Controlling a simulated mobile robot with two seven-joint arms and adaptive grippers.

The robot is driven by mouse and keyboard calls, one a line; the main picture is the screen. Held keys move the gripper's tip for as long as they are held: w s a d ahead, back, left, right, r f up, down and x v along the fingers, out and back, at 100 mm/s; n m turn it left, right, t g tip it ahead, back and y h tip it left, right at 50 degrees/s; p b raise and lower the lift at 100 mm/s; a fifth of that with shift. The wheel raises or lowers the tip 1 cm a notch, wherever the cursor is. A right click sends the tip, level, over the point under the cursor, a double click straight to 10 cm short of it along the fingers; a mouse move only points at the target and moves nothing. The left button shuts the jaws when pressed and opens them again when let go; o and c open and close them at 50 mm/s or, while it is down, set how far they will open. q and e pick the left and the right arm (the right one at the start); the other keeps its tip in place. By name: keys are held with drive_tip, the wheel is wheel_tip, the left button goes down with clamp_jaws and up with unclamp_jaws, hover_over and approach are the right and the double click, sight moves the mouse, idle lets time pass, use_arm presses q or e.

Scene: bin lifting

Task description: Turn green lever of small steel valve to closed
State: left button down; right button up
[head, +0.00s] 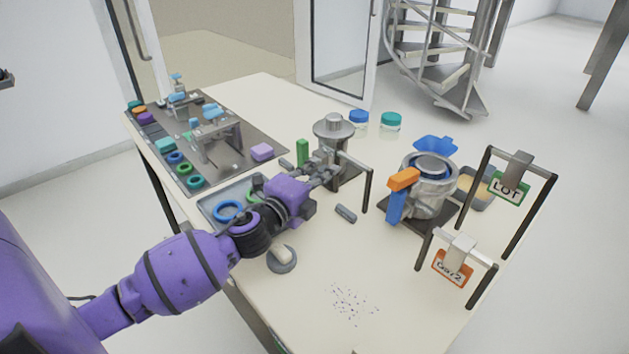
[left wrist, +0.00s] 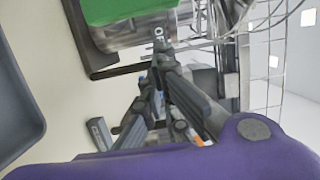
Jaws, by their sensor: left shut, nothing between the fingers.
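The small steel valve (head: 334,128) stands on a dark base near the middle of the table. Its green lever (head: 302,153) points upright on its left side. A large green surface (left wrist: 122,8), apparently the lever, fills the top of the left wrist view, with lettering partly visible beside it. My left gripper (head: 328,170) is shut and empty, low in front of the valve and just right of the lever. Its closed fingers (left wrist: 160,72) lie below the green part in the wrist view. I cannot tell whether they touch the valve. My right gripper is not in view.
A larger steel vessel (head: 428,190) with an orange-and-blue handle stands right. A grey tray (head: 209,205) with rings lies left. The front table is mostly clear.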

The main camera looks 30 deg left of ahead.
sight(308, 155)
use_arm(q)
drive_tip(key=a, duration=0.2)
drive_tip(key=shift+w+a, duration=0.3)
drive_tip(key=shift+a+r+n+p, duration=0.15)
drive_tip(key=shift+r+n+p, duration=0.2)
drive_tip(key=shift+p, duration=0.25)
drive_tip(key=shift+w, duration=0.1)
